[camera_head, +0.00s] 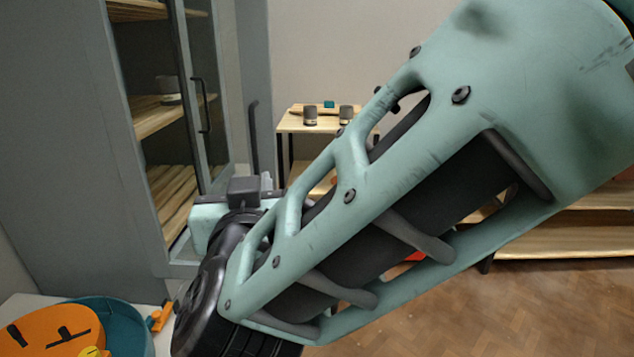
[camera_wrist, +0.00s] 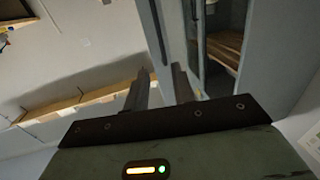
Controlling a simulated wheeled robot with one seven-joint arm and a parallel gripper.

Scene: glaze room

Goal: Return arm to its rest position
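My arm (camera_head: 400,190) stretches across the head view from the upper right to the lower left, raised over the floor. Its teal wrist end (camera_head: 208,222) shows in front of the glass cabinet's base. My gripper's fingers cannot be made out in the head view. In the wrist view my gripper (camera_wrist: 160,80) has its two dark fingers apart with nothing between them. It is tilted, with the wall and the cabinet beyond it.
A grey cabinet (camera_head: 62,130) with a glass door stands at the left, a cup (camera_head: 168,90) inside. A wooden side table (camera_head: 292,125) with cups stands behind my arm. A pale table at the lower left holds an orange round object (camera_head: 55,333). Floor (camera_head: 450,315) at the lower right is clear.

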